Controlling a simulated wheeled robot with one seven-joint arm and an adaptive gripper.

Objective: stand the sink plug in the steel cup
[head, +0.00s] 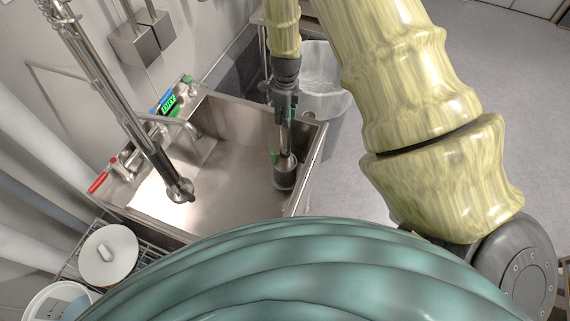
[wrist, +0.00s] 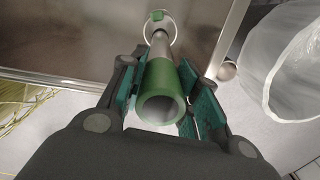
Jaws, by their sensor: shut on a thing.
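The sink plug is a grey pipe with a green collar (wrist: 163,88). My gripper (wrist: 158,72) is shut on it around the collar. In the head view, my gripper (head: 284,112) is above the right side of the sink, with the pipe (head: 286,139) hanging nearly upright below it. The steel cup (head: 285,181) stands in the sink at its right wall, directly under the pipe. The pipe's lower end overlaps the cup's mouth; I cannot tell how deep it reaches. A small green piece (head: 273,157) shows at the cup's rim.
The steel sink (head: 225,205) has an open floor to the left. A hanging spray faucet (head: 178,190) and a red-handled tap (head: 98,182) are on its left. A lined bin (head: 322,80) stands beyond the right edge. A lidded pot (head: 108,262) sits at lower left.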

